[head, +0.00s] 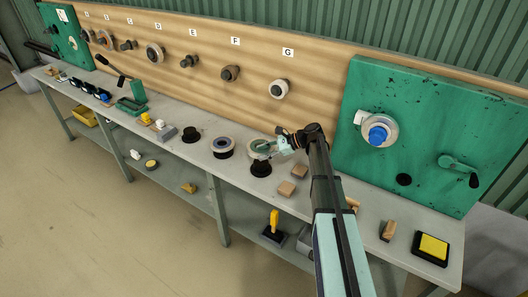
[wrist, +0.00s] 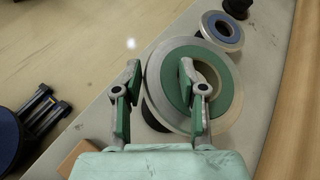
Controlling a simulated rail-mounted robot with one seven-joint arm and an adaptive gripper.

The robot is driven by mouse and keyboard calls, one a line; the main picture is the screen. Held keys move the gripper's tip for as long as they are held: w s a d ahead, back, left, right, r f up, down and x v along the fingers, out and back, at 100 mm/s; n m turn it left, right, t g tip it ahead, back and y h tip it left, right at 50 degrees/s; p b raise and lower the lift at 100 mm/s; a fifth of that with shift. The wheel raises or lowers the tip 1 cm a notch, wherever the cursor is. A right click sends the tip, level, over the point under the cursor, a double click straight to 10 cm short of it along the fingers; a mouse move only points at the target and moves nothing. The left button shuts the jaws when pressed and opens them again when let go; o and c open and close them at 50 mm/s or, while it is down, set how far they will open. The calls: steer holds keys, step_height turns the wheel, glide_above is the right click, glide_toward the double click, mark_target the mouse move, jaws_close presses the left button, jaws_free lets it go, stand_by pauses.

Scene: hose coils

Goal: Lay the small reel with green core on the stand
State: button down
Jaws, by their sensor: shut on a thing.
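The small reel with green core (wrist: 234,88) is a pale grey ring around a green centre. In the head view the reel (head: 253,146) is at my gripper (head: 266,149), directly above a black stand (head: 261,169). My gripper (wrist: 163,85) is shut on the reel, with one finger at its outer left side and the other over the green centre. The reel looks roughly level. The stand is mostly hidden under it in the wrist view; I cannot tell whether the reel touches it.
A reel with a blue core (head: 223,146) lies on another stand to the left, and an empty black stand (head: 191,135) is beyond it. Wooden blocks (head: 286,188) lie just right of my gripper. A pegboard (head: 330,95) with lettered reels rises behind the bench.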

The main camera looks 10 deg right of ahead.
steer(key=shift+r, duration=0.1)
steer(key=shift+f+b, duration=0.9)
steer(key=shift+f, duration=2.05)
steer(key=shift+f, duration=0.6)
stand_by(0.4)
steer(key=shift+s, duration=0.1)
steer(key=c, duration=0.6)
jaws_free()
steer(key=shift+d, duration=0.2)
steer(key=shift+p+v, duration=1.25)
steer(key=shift+v, duration=2.6)
steer(key=shift+s+d+r, duration=0.1)
